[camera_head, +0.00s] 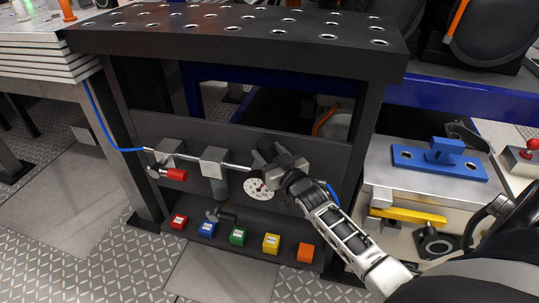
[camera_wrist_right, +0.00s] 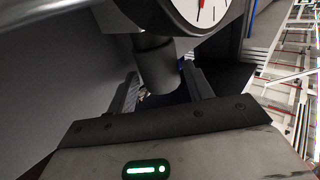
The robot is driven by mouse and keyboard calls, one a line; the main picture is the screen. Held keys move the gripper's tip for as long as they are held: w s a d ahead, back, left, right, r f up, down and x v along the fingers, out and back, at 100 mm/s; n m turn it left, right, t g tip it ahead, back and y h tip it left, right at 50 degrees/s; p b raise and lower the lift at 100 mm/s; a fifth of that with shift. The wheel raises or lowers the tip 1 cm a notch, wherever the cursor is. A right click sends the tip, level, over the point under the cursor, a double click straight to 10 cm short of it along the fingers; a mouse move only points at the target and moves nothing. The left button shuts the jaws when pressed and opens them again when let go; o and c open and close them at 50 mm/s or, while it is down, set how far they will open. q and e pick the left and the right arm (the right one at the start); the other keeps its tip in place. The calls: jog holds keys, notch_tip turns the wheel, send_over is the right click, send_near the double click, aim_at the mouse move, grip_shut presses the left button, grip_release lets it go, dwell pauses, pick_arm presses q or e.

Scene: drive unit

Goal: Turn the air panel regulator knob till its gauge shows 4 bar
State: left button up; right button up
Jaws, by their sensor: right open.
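The regulator (camera_head: 285,163) sits on the air panel at the right end of the pipe. A dark knob (camera_head: 265,147) shows at its upper left. The round white gauge (camera_head: 256,189) is below it; its reading is too small to tell. In the wrist view the gauge (camera_wrist_right: 205,10) is cut off at the top, with a red needle and a black mark. A dark cylinder (camera_wrist_right: 156,66), apparently the knob, reaches down between the fingers of my right gripper (camera_wrist_right: 163,90). The gripper is open around it; contact cannot be told. My right gripper (camera_head: 288,178) partly hides the regulator. My left gripper is out of view.
A red-handled valve (camera_head: 174,174) and a filter (camera_head: 214,163) are on the pipe to the left. Several coloured blocks, including a green one (camera_head: 238,235), line the lower ledge. A perforated tabletop (camera_head: 240,40) overhangs the panel. A blue fixture (camera_head: 440,160) stands right.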

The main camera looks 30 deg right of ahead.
jog(key=c, duration=0.7)
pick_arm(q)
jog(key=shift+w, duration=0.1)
pick_arm(e)
jog(key=shift+y, duration=0.3)
